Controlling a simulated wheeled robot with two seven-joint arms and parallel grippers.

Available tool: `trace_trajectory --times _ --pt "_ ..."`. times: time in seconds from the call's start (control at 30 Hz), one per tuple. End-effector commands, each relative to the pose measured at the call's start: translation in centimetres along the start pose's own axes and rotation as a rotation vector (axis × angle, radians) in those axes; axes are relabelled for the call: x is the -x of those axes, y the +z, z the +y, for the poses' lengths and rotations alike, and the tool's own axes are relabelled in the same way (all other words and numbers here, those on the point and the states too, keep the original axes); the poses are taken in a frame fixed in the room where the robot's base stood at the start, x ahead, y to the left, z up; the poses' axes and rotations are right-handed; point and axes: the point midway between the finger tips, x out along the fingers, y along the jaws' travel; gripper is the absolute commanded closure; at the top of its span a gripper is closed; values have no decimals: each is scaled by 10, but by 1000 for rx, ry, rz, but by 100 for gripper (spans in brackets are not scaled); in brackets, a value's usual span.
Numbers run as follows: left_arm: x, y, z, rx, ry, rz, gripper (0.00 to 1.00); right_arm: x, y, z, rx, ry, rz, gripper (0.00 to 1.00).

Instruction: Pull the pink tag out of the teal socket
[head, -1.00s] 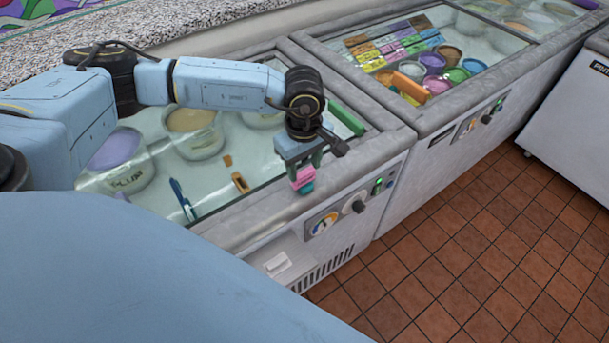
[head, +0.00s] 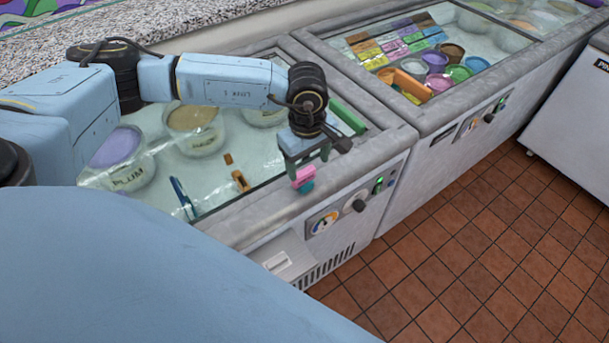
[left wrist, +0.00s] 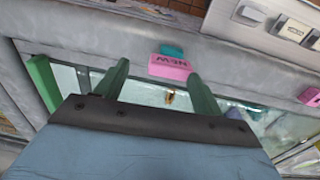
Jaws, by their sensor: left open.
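The pink tag (head: 304,175) sits at the teal socket (head: 306,187) on the front rim of the near freezer. In the left wrist view the pink tag (left wrist: 170,66) shows dark lettering, and the teal socket (left wrist: 171,50) is just beyond it. My left gripper (head: 308,164) is open, pointing down close above the tag. In the left wrist view its two green fingers (left wrist: 157,72) stand apart, with the tag between their tips in the picture, nearer the right finger. Contact with the tag cannot be told. My right gripper is out of view.
The near freezer has a glass top with tubs (head: 117,157), a brown scraper (head: 238,176) and a blue pen-like item (head: 183,197). A green bar (head: 347,117) lies behind the gripper. A knob (head: 356,205) is on the front panel. A second pink block (left wrist: 310,96) shows at right.

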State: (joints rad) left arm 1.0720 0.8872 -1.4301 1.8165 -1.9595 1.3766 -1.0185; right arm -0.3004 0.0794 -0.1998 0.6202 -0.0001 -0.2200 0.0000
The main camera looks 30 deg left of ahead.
Motion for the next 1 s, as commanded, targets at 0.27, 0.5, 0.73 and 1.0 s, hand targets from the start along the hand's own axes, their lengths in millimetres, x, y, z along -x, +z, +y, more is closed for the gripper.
trace_trajectory --times 0.27,0.5,0.73,1.0 --pt "-19 3 -16 0 -47 -7 27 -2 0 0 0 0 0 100" --pt "0 3 -14 -1 -44 -5 27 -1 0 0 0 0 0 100" --pt "56 3 -8 -1 -21 -2 27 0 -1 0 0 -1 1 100" --pt "114 3 -3 1 -3 1 27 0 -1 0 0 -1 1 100"
